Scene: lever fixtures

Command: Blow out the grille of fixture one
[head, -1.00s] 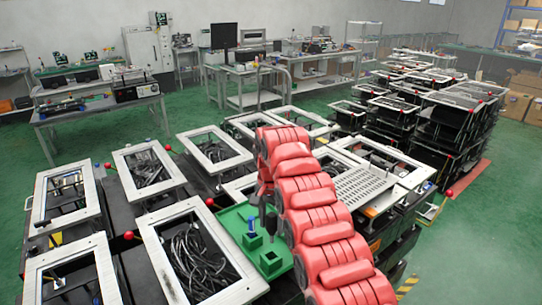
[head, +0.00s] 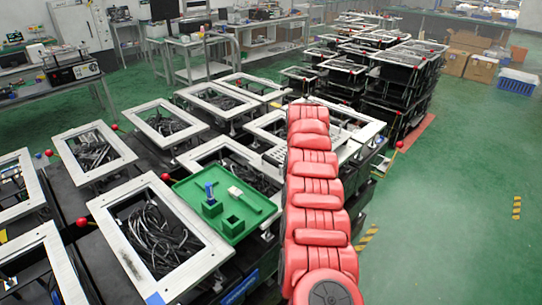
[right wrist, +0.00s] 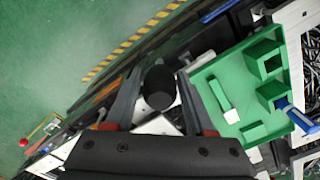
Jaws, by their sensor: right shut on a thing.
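In the head view, a pale slotted grille (head: 277,156) lies on a fixture mostly behind my red right arm, with only its edge showing. In the right wrist view, my right gripper (right wrist: 158,92) is shut on a dark, round-ended object (right wrist: 159,84) with a pale part below it. The head view hides this gripper behind the arm. In the right wrist view, the tray (right wrist: 207,70) is right of the gripper. My left gripper is out of view.
Several fixtures with pale frames, such as one with black cables (head: 112,205), fill the left and middle. Red ball-ended levers (head: 82,222) stand between them. Stacked black fixtures (head: 400,85) are at the back right. Green floor (head: 460,180) is open on the right.

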